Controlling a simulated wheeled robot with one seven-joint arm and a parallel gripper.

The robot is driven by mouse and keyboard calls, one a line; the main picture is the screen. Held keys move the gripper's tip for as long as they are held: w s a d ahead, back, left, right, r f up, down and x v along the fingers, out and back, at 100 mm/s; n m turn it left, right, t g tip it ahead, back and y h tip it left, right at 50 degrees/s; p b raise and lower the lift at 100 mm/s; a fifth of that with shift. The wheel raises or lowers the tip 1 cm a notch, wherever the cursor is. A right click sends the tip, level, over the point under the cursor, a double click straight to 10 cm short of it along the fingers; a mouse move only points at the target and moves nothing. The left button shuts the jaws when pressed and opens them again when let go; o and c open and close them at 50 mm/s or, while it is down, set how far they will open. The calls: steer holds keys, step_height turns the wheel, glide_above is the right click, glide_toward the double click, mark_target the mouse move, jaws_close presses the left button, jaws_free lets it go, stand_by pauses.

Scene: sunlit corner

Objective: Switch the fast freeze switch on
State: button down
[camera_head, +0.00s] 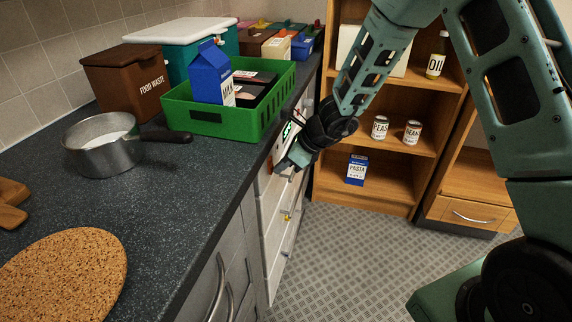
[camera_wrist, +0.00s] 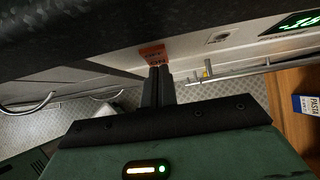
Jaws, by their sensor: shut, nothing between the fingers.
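The fast freeze switch appears to be the small orange labelled piece (camera_wrist: 153,54) on the pale panel under the dark worktop edge in the wrist view. Its lettering is too small to read, and I cannot tell its on or off position. My gripper (camera_wrist: 158,72) is shut and empty, its fingertips right at the orange piece; I cannot tell if they touch it. In the head view my gripper (camera_head: 283,165) is at the upper front of the white freezer (camera_head: 273,215), below its green-lit display (camera_head: 287,131).
The dark worktop (camera_head: 190,190) overhangs close to my gripper. On it are a green crate (camera_head: 195,122), a saucepan (camera_head: 100,155) and a cork mat (camera_head: 65,275). Freezer handles (camera_head: 286,216) stick out below. A wooden shelf (camera_head: 400,185) stands behind; the floor between is clear.

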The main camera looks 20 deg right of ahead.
steer(key=shift+f, duration=0.1)
steer(key=shift+w+a+f+b, duration=0.1)
steer(key=shift+f+b, duration=0.15)
steer(key=shift+b, duration=0.95)
steer(key=shift+r+p, duration=0.3)
steer(key=shift+p, duration=0.05)
steer(key=shift+r, duration=0.1)
steer(key=shift+r+p, duration=0.6)
steer(key=shift+r, duration=0.15)
